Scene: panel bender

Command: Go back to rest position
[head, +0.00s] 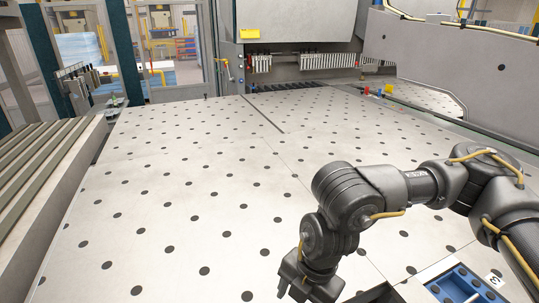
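My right arm comes in from the right over the panel bender's perforated table (190,165). My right gripper (297,291) points down at the bottom of the head view, low over the front part of the table. Its fingertips are at or beyond the lower edge of the picture, so its opening and anything between the fingers do not show clearly. My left gripper and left arm are not in view.
A blue tray (452,283) sits at the bottom right beside a dark bin (378,294). A slatted conveyor (40,165) runs along the left. The bending machine (300,30) stands at the back, a grey beam (460,65) at right. The table's middle and left are clear.

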